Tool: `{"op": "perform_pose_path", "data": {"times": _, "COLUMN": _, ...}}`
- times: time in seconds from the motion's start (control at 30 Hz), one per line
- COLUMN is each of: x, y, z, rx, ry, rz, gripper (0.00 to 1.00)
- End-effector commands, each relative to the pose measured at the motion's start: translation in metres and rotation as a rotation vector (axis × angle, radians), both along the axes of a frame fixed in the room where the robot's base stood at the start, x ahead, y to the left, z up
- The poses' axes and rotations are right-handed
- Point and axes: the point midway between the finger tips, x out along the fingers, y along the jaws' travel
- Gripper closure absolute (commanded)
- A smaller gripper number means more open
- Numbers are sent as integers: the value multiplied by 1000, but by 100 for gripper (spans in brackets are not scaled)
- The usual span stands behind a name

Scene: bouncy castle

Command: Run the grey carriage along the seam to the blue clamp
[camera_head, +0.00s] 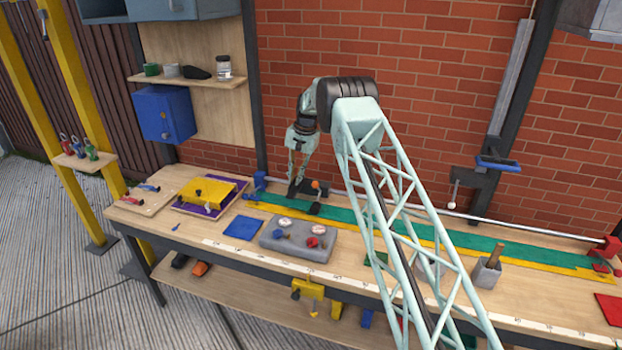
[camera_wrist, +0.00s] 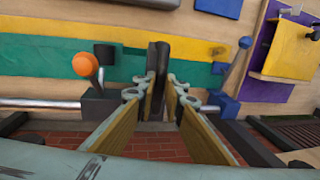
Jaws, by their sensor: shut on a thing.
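The grey carriage (camera_head: 308,190) sits on the silver rail near the rail's left end. Its orange knob (camera_wrist: 85,65) stands on the left of it in the wrist view. My gripper (camera_head: 294,182) is above the carriage; in the wrist view its fingers (camera_wrist: 158,95) are closed around the carriage's dark upright handle (camera_wrist: 158,60). The blue clamp (camera_head: 260,181) is at the rail's left end, a short gap from the carriage. In the wrist view the blue clamp (camera_wrist: 225,103) is just right of my fingers. The seam between green strip (camera_head: 350,215) and yellow strip (camera_head: 335,223) runs beside the rail.
A red clamp (camera_head: 608,247) is at the far right end. A purple board with a yellow block (camera_head: 207,192) lies left of the blue clamp. A grey box with knobs (camera_head: 298,240) and a blue mat (camera_head: 242,228) lie in front. The brick wall stands behind.

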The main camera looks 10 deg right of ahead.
Motion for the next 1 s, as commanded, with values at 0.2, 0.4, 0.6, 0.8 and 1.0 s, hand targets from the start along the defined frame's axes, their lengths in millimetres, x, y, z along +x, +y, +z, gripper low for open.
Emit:
{"op": "perform_pose_path", "data": {"times": 0.2, "x": 9, "y": 31, "z": 1, "rx": 0, "ry": -4, "rz": 16, "gripper": 100}}
{"op": "perform_pose_path", "data": {"times": 0.4, "x": 11, "y": 38, "z": 2, "rx": 0, "ry": -3, "rz": 19, "gripper": 100}}
{"op": "perform_pose_path", "data": {"times": 0.6, "x": 11, "y": 37, "z": 2, "rx": 0, "ry": -3, "rz": 19, "gripper": 100}}
{"op": "perform_pose_path", "data": {"times": 0.8, "x": 10, "y": 37, "z": 1, "rx": 0, "ry": -2, "rz": 18, "gripper": 78}}
{"op": "perform_pose_path", "data": {"times": 1.0, "x": 10, "y": 37, "z": 1, "rx": 1, "ry": -1, "rz": 18, "gripper": 76}}
